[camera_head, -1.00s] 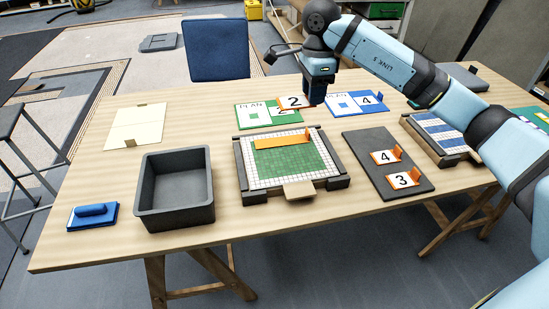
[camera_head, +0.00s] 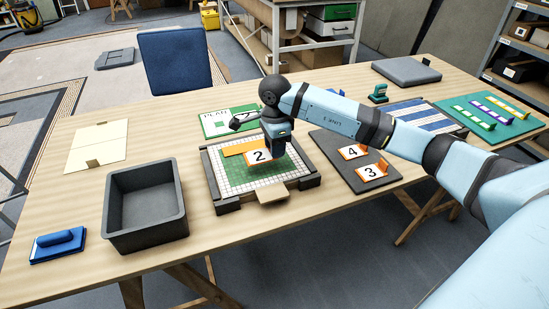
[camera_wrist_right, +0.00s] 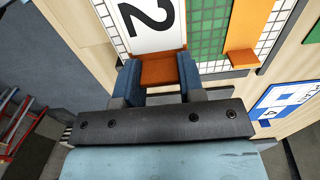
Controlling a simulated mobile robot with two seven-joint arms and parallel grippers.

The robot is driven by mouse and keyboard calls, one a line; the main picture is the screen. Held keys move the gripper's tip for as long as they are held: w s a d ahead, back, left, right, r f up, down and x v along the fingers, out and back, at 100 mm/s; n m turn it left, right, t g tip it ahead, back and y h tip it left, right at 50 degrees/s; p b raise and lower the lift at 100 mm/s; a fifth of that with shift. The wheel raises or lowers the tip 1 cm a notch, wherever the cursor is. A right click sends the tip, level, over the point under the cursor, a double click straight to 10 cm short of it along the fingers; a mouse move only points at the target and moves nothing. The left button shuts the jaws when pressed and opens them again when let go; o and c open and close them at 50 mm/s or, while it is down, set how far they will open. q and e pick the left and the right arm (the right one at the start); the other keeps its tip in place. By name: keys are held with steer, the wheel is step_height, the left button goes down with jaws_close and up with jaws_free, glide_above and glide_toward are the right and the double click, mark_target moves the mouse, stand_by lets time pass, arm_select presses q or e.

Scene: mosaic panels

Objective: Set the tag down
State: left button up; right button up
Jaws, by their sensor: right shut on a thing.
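My right gripper (camera_head: 277,147) is shut on an orange tag with a white face marked 2 (camera_head: 258,156). It holds the tag over the framed mosaic panel (camera_head: 240,184), which has green tiles on a white grid and an orange strip (camera_head: 233,150) at its back. In the right wrist view the tag's orange part (camera_wrist_right: 163,70) sits between the blue fingers, with the 2 face (camera_wrist_right: 150,22) beyond. I cannot tell whether the tag touches the panel. My left gripper is not in view.
Tags 4 (camera_head: 353,152) and 3 (camera_head: 372,171) stand on a dark board (camera_head: 340,165) to the right. A green plan card (camera_head: 214,123) lies behind the panel. An open grey bin (camera_head: 112,230) and a blue float (camera_head: 58,244) are left. A second panel (camera_head: 424,116) is farther right.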

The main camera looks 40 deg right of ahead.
mark_target(274, 166)
steer(key=shift+f, duration=2.15)
steer(key=shift+f, duration=0.1)
steer(key=shift+f+b, duration=0.15)
steer(key=shift+b, duration=0.2)
steer(key=o, duration=0.9)
